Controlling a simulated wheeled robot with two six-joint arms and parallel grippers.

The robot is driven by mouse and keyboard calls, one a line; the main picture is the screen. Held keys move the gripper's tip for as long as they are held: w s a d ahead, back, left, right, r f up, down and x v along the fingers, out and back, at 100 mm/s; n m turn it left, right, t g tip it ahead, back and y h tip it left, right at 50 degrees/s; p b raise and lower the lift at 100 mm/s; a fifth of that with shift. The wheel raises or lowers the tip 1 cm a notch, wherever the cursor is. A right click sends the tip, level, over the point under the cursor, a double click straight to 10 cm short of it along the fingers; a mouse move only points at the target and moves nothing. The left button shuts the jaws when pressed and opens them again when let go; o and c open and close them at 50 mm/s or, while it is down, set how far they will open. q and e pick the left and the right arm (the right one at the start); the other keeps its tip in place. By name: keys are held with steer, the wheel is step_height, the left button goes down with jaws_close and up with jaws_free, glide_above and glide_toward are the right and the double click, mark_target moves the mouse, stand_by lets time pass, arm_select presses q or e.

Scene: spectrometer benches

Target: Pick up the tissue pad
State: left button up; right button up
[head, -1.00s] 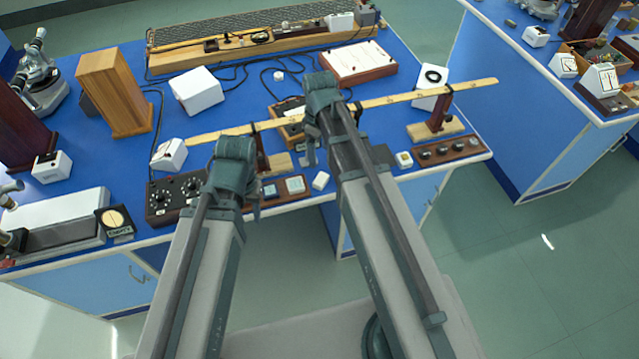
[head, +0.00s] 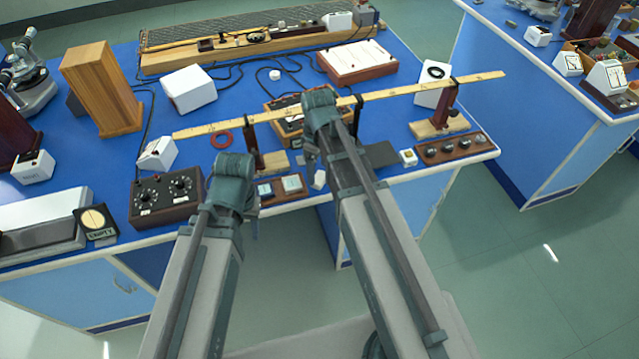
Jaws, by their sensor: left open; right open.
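A small white block (head: 319,179), which may be the tissue pad, lies near the front edge of the blue bench. It is right beside my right arm, which partly hides it; I cannot be sure what it is. My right gripper (head: 309,150) is over the bench front, just above and left of this block in the picture, apart from it as far as I can see. My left gripper (head: 252,226) is further left, in front of the bench edge. Both are open, though their fingers are small and partly hidden by the wrists. Neither holds anything visible.
A long wooden rule (head: 400,92) on stands spans the bench behind my grippers. A dark dial box (head: 166,196) is left of my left arm. A box with two pale squares (head: 280,190) lies between the arms. A knobbed strip (head: 455,149) is at right.

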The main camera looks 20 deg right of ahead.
mark_target(318, 177)
step_height(318, 177, down, 3)
steer(key=shift+f+b, duration=0.15)
steer(key=shift+b, duration=1)
steer(key=shift+s, duration=0.1)
